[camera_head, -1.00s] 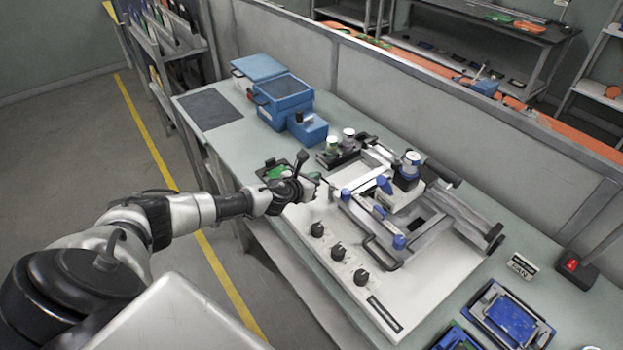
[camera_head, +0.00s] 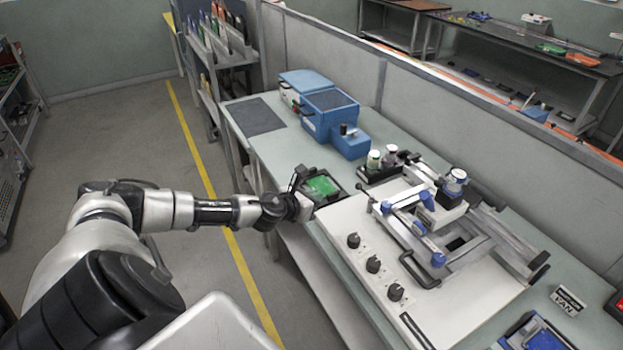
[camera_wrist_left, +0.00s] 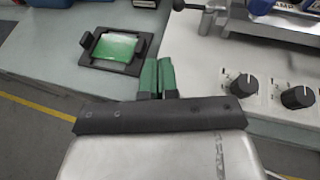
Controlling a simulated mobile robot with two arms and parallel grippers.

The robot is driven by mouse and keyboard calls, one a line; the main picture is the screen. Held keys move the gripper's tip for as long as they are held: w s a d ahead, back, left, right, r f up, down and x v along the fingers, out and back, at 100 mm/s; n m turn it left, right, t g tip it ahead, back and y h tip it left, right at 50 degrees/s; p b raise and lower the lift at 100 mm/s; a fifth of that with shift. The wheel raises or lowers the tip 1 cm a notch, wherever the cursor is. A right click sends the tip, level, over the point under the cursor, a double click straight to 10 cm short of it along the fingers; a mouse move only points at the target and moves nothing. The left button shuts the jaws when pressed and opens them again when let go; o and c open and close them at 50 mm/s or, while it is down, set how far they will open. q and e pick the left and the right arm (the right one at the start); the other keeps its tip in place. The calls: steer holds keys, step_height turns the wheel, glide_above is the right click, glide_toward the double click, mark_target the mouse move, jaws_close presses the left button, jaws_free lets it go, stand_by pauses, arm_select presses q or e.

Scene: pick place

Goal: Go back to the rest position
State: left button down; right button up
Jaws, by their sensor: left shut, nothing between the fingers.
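My left arm comes in from the left in the head view. Its gripper (camera_head: 303,199) is near the table's front edge, just in front of a black tray holding a green circuit board (camera_head: 321,186). In the left wrist view my left gripper (camera_wrist_left: 157,75) shows two green fingertips together, shut and empty. The green board (camera_wrist_left: 114,47) in its black holder lies ahead and to the left of the fingertips, apart from them. My right gripper is not in view.
A white fixture panel (camera_head: 345,268) with black knobs and blue-handled clamps fills the right of the table. Blue boxes (camera_head: 328,112) stand at the back left. A partition (camera_head: 440,97) runs behind. The floor left of the table is open.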

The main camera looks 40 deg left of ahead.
arm_select(q)
steer(key=shift+s+a+r, duration=0.1)
steer(key=shift+s+r, duration=0.1)
steer(key=shift+s, duration=0.3)
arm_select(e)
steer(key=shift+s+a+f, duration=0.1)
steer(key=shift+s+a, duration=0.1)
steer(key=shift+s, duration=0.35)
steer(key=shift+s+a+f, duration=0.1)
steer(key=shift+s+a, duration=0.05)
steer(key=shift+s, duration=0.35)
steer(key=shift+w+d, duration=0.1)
